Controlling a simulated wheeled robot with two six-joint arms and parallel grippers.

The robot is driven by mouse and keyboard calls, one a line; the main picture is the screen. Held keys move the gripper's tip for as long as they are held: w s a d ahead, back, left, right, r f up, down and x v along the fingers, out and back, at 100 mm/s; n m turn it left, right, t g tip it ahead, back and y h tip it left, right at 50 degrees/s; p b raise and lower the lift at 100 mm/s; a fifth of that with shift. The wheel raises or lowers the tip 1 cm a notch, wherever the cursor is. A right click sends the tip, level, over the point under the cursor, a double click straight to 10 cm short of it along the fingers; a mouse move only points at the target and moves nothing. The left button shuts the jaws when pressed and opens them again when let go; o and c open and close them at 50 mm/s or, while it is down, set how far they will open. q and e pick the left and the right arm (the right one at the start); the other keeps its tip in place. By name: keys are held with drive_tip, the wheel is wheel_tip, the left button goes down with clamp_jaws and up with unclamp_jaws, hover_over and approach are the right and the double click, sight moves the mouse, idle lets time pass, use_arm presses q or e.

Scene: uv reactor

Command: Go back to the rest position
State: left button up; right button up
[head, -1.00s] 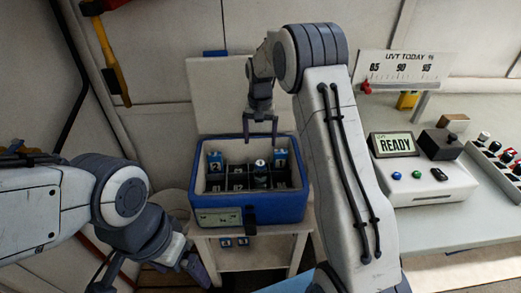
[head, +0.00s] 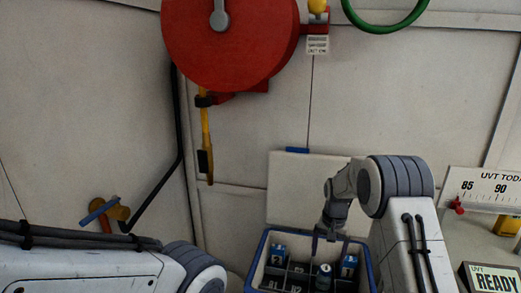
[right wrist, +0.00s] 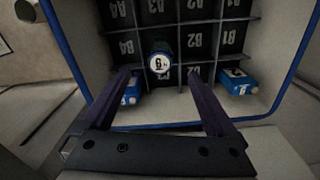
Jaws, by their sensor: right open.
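That vial (head: 323,277) stands in a compartment. A blue-labelled vial (head: 278,255) is at the box's left and another (head: 348,265) at its right; blue items also show in the right wrist view at left (right wrist: 131,91) and right (right wrist: 237,82). My left gripper is out of view.
A READY display (head: 490,278) and a UVT scale (head: 485,190) stand at the right. A red reel (head: 230,45) and green hose (head: 385,27) are on the wall above. A blue-handled valve (head: 100,210) is at left.

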sight(326, 268)
wheel_tip(326, 268, down, 6)
drive_tip(key=shift+f, duration=0.55)
drive_tip(key=shift+r, duration=0.65)
